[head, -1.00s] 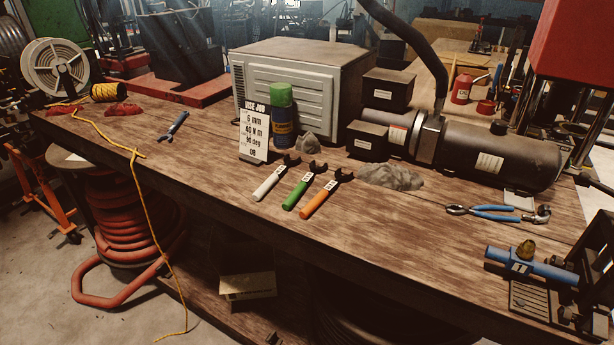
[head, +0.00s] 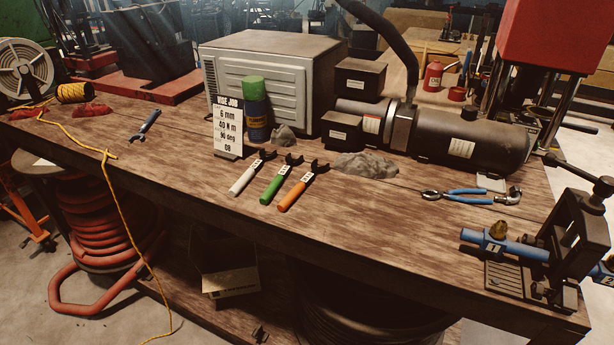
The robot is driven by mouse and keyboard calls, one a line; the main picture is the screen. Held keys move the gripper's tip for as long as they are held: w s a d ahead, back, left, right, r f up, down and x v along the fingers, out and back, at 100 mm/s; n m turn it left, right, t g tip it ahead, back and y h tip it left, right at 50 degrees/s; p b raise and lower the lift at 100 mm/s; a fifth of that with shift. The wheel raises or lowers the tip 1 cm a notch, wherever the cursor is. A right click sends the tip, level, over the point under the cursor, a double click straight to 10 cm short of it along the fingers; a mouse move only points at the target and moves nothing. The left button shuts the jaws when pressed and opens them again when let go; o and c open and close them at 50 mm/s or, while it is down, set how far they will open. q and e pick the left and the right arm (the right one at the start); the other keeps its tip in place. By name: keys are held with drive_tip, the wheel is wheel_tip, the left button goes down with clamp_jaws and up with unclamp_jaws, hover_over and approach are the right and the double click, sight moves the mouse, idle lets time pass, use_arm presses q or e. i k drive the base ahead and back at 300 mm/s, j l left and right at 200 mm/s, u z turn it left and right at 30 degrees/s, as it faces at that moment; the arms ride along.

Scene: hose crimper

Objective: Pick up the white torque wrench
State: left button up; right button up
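The white torque wrench (head: 247,176) lies on the wooden workbench (head: 340,225), near its front edge. It has a white handle with a small label and a dark open-ended head pointing to the back right. A green-handled wrench (head: 276,184) and an orange-handled wrench (head: 298,191) lie to its right, roughly parallel to it and apart from it. Neither of my grippers is in the head view.
A job sign (head: 227,130) and a green-topped spray can (head: 254,108) stand behind the wrenches. A vise (head: 575,240) with a blue tube stands at the right corner. Bench left of the wrenches is mostly clear.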

sight(239, 185)
drive_tip(key=z, duration=1.7)
drive_tip(key=u, duration=1.9)
drive_tip(key=z, duration=0.45)
drive_tip(key=j+z, duration=0.1)
drive_tip(key=z, duration=0.3)
drive_tip(key=j+z, duration=0.1)
drive_tip(key=z, duration=0.35)
drive_tip(key=j+z, duration=0.1)
drive_tip(key=z, duration=0.3)
drive_tip(key=k+j+z, duration=0.1)
drive_tip(key=j+z, duration=0.25)
drive_tip(key=j, duration=0.2)
drive_tip(key=k+j+z, duration=0.2)
drive_tip(key=j+z, duration=0.15)
drive_tip(key=j, duration=0.15)
drive_tip(key=k+j+z, duration=0.2)
drive_tip(key=j+z, duration=0.15)
drive_tip(key=k+j+z, duration=0.35)
drive_tip(key=j, duration=0.15)
drive_tip(key=k+j+z, duration=0.3)
